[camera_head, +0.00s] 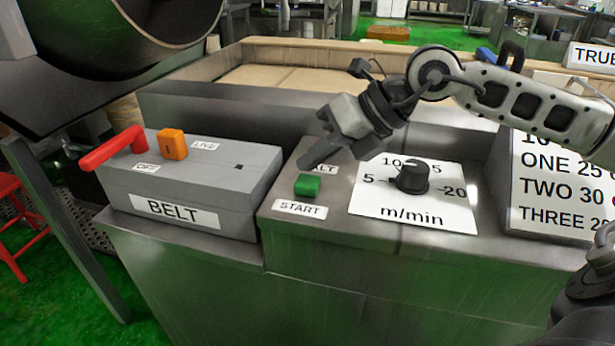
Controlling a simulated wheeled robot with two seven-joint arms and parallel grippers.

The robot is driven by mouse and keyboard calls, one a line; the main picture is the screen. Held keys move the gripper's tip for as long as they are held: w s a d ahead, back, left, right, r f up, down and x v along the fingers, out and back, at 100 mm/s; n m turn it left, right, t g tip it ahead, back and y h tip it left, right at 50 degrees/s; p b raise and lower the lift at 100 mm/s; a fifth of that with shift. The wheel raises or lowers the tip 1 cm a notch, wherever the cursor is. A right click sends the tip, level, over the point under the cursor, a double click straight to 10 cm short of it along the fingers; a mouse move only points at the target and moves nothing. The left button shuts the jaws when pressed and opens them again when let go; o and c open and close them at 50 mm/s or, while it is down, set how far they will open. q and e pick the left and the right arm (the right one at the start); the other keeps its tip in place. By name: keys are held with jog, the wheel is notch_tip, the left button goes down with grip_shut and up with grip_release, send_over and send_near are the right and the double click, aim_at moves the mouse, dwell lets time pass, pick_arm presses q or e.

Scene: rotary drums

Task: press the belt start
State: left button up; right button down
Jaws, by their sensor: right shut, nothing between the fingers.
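The green start button (307,186) sits on the grey metal console, just above its START label (299,208). My right gripper (306,164) comes in from the right and is shut and empty. Its fingertips appear just above and behind the green button in the picture; I cannot tell whether they touch anything. The gripper partly covers a label ending in "LT" behind the button. The grey BELT box (190,185) stands to the left, with a red lever (112,148) and an orange block (172,144) by the LIVE label. My left gripper is not in view.
A black knob (412,177) stands on a white m/min dial plate (440,207) right of the button. A sign board (560,185) stands further right. A dark drum (110,40) hangs at upper left. A red stool (15,220) stands at the left edge.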

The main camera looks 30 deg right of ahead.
aim_at(315, 181)
jog(key=shift+r+p, duration=1.85)
jog(key=shift+r, duration=0.65)
jog(key=shift+f, duration=0.1)
